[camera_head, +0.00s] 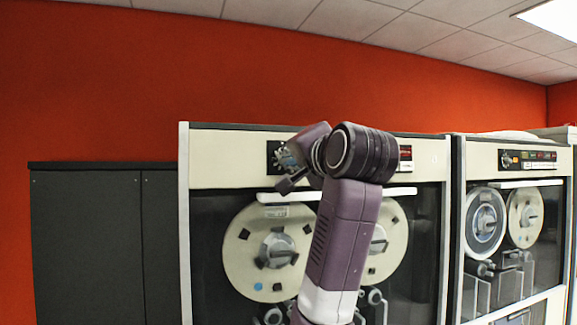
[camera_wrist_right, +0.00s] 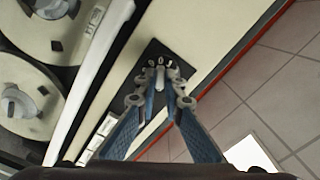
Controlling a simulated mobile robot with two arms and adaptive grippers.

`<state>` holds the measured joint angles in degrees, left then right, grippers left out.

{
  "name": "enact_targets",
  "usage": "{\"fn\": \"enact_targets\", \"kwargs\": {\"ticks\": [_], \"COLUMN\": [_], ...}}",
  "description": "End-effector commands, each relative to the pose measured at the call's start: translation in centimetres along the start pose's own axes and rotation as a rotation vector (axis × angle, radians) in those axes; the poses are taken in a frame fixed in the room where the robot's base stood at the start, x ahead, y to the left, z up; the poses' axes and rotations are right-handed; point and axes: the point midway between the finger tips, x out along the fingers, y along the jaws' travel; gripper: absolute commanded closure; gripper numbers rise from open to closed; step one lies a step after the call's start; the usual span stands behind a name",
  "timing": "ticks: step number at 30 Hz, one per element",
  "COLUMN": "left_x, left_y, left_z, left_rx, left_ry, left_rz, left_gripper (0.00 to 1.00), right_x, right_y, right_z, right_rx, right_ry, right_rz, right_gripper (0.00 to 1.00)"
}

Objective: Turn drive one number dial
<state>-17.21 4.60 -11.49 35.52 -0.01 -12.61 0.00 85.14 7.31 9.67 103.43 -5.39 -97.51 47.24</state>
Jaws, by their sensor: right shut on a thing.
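Drive one is the nearer tape cabinet (camera_head: 225,160) in the middle of the head view. Its number dial sits on a small black plate (camera_head: 272,150) at the top panel, mostly hidden in the head view by my right gripper (camera_head: 283,160). In the right wrist view the dial (camera_wrist_right: 160,68) shows white digits at its edge on the black plate (camera_wrist_right: 148,58). My right gripper (camera_wrist_right: 161,85) points straight at the plate, with its fingertips closed together on the dial. My left gripper is in neither view.
A second tape cabinet (camera_head: 482,155) stands on the right. Two large reels (camera_head: 240,250) sit below the dial, with a white bar (camera_head: 290,196) between. A dark cabinet (camera_head: 90,240) stands at the left. The red wall (camera_head: 120,80) is behind.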

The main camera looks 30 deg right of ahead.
Motion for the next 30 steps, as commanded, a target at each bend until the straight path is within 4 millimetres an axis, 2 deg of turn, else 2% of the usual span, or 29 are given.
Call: {"fn": "enact_targets", "kwargs": {"ticks": [1,18,30], "left_x": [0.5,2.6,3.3], "left_y": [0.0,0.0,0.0], "left_z": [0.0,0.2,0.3], "left_rx": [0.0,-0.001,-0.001], "left_ry": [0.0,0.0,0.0], "left_rz": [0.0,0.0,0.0], "left_gripper": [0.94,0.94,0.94], "right_x": [0.1,0.2,0.2], "right_y": [0.5,0.6,0.5], "right_z": [0.3,0.3,0.4], "right_rx": [-0.047,-0.586,-0.879], "right_ry": [-0.006,-0.009,-0.012], "right_rz": [0.009,0.009,0.007], "right_gripper": [1.0,1.0,1.0]}}
